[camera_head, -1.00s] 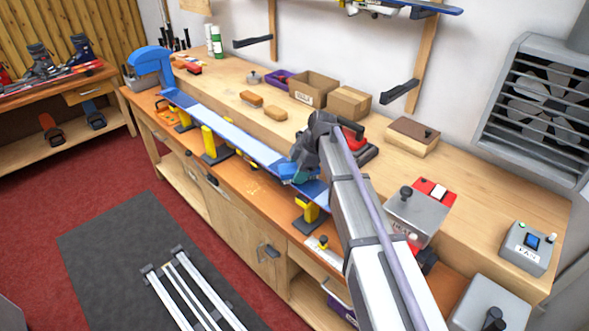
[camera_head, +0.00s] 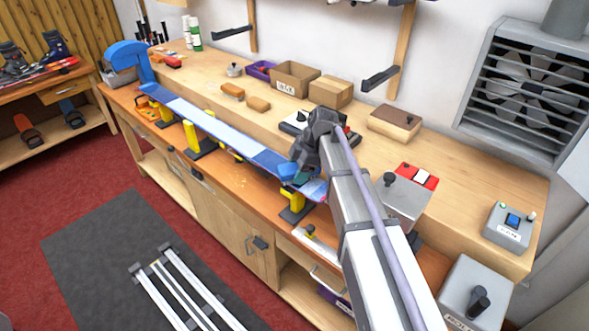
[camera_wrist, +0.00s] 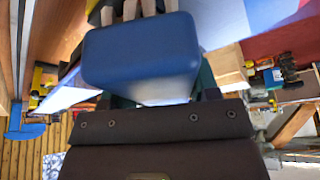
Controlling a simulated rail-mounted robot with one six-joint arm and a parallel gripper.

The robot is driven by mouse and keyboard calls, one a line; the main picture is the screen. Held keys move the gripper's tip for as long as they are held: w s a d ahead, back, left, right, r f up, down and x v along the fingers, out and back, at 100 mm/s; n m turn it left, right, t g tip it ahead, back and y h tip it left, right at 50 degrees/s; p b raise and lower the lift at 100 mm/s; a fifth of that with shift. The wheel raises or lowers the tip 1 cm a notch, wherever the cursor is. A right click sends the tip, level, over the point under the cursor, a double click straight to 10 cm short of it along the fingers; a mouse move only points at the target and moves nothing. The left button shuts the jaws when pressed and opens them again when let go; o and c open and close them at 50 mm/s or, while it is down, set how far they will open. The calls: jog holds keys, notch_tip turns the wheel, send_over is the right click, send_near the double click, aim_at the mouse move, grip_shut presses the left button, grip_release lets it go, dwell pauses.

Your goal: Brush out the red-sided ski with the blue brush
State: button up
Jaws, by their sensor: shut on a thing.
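A long ski (camera_head: 215,125) lies base up on yellow stands along the bench front. My gripper (camera_head: 298,168) is over the near end of the ski, shut on the blue brush (camera_head: 288,171). In the wrist view the brush's blue body (camera_wrist: 140,55) fills the middle, with pale bristle tufts at the top edge. The brush is at the ski's surface; whether it touches is hidden.
Brown blocks (camera_head: 258,104), cardboard boxes (camera_head: 295,80) and a purple tray (camera_head: 261,69) stand behind the ski. A grey box with a knob (camera_head: 405,200) and a red switch plate (camera_head: 418,177) are right of my arm. A fan (camera_head: 530,85) is on the wall.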

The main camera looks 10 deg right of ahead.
aim_at(304, 186)
jog(key=shift+s+d+f, duration=0.1)
jog(key=shift+s+d, duration=0.55)
jog(key=shift+s, duration=0.15)
jog(key=shift+s+d, duration=0.6)
jog(key=shift+s, duration=0.2)
jog(key=shift+s+d+r, duration=0.2)
jog(key=shift+s+d, duration=1.95)
jog(key=shift+s, duration=0.1)
notch_tip(304, 186, up, 6)
jog(key=p, duration=0.6)
notch_tip(304, 186, up, 3)
jog(key=p, duration=0.3)
